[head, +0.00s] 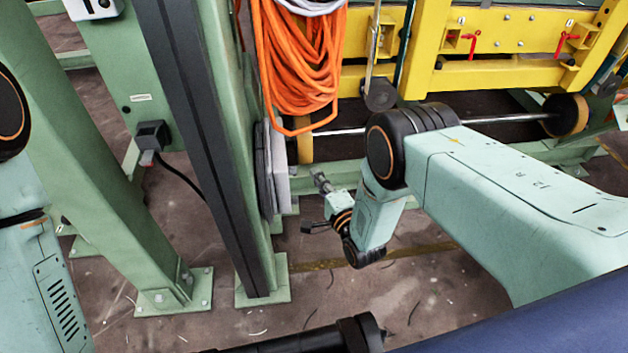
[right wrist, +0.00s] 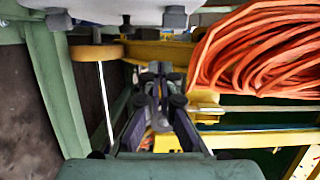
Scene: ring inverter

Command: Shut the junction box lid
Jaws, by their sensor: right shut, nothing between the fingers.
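A grey box, which looks like the junction box (head: 278,172), is mounted on the side of the green post and shows nearly edge-on in the head view. Its lid cannot be told clearly from its body, nor how far it stands open. In the right wrist view, a pale grey casing with dark fittings (right wrist: 120,12), likely the same box, crosses the top edge. My right gripper (head: 319,178) is just right of the box, apart from it, shut and empty. Its closed fingers (right wrist: 155,78) point away from the camera in the right wrist view. My left gripper is out of view.
Orange cable coils (head: 298,60) hang above the box and my right gripper. Green posts (head: 85,150) stand at left. A yellow frame (head: 490,75) and a metal rod (head: 340,131) lie behind my right arm. Open floor (head: 330,290) shows below the gripper.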

